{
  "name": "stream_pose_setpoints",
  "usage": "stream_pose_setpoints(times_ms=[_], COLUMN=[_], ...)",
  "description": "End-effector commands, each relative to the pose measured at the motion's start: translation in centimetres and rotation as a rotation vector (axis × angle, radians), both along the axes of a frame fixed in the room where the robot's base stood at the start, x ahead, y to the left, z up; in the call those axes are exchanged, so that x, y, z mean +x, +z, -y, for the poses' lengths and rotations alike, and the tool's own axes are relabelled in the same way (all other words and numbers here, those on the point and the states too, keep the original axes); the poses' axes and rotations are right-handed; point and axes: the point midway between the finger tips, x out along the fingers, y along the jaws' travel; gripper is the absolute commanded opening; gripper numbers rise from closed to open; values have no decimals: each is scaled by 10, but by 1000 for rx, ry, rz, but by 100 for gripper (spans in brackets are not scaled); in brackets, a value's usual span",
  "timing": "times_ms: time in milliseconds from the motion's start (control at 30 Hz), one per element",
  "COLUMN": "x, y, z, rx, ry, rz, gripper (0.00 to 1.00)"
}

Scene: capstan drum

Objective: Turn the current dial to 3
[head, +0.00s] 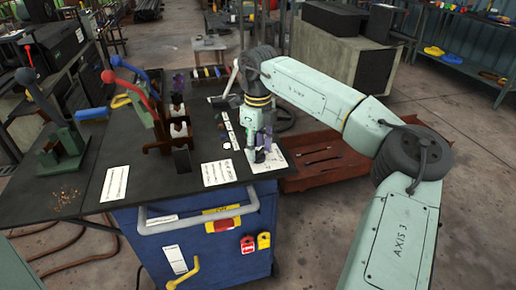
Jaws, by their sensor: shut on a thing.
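My gripper (261,153) points down at the right front corner of the dark bench top. It is shut at a white plate (276,163), where the current dial appears to be. The fingers hide the dial's knob, and its pointer and numbers are too small to read here.
White cards (218,173) lie left of my gripper, with a row of small labels behind them. A stand with a red lever (140,95) and a green lever press (62,150) occupy the bench's left side. A grey handle (195,217) runs along the blue cabinet (205,255). A rusty tray (325,165) lies right of it.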

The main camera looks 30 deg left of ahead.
Motion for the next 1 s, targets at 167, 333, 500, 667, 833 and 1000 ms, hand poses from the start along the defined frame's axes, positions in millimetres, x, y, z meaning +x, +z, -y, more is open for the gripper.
stream_pose_setpoints(times_ms=[167,333,500,667,833,1000], x=[0,0,0,0,0,0], y=[-1,-1,-1,-1,-1,-1], z=[1,1,0,1,1,1], rx=[-2,-3,-2,-3,-3,-3], ry=[-167,-328,-490,-640,-789,-915], rz=[1,1,1,2,1,1], gripper=[14,14,14,14,14,14])
